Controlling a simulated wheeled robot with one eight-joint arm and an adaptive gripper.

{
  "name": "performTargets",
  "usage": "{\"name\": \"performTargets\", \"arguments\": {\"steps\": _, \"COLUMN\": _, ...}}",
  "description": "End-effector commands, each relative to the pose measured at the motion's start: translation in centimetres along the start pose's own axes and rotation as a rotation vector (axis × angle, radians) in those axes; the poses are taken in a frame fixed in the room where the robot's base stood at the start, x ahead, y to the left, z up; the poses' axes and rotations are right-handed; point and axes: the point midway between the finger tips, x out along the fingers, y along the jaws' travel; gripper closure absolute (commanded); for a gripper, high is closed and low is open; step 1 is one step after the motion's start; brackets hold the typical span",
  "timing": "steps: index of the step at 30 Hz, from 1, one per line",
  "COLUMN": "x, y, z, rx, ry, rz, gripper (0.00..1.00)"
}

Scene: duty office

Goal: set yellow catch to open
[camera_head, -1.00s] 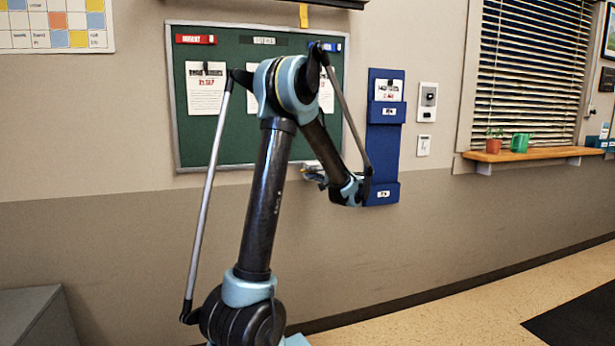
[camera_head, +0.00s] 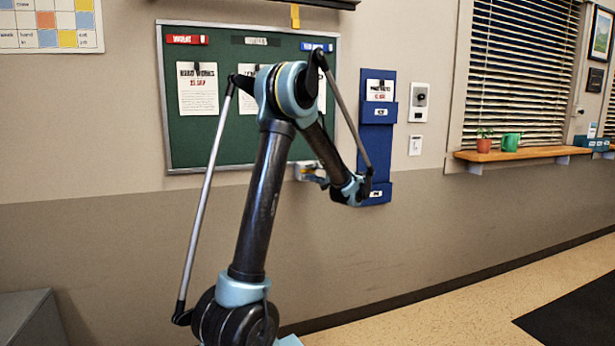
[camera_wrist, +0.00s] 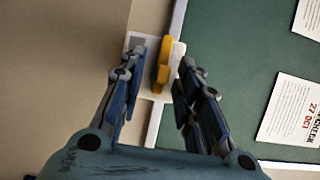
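The yellow catch (camera_wrist: 163,66) is a short, lobed bar on a white plate (camera_wrist: 147,42) at the board's lower edge, with a rounded white part beside it. My gripper (camera_wrist: 160,68) is open, with one dark blue finger on each side of the catch in the wrist view. I see a gap at the left finger; the right finger is very close to the white part, and I cannot tell whether it touches.
A green notice board (camera_head: 220,140) with pinned sheets hangs above. A blue wall holder (camera_head: 376,150) is close to the right of my wrist. A yellow tab (camera_head: 295,17) hangs at the board's top. A wooden shelf (camera_head: 540,153) with pots is farther right.

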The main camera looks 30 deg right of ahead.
Motion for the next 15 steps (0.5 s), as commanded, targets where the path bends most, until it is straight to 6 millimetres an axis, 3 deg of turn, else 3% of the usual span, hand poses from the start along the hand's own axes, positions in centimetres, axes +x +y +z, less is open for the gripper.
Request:
{"name": "performTargets", "arguments": {"steps": 5, "x": -1.0, "y": 0.0, "z": -0.1, "rx": 0.0, "ry": 0.002, "rz": 0.0, "gripper": 0.69}}
{"name": "performTargets", "arguments": {"steps": 15, "x": -7.0, "y": 0.1, "z": -0.1, "rx": 0.0, "ry": 0.004, "rz": 0.001, "gripper": 0.69}}
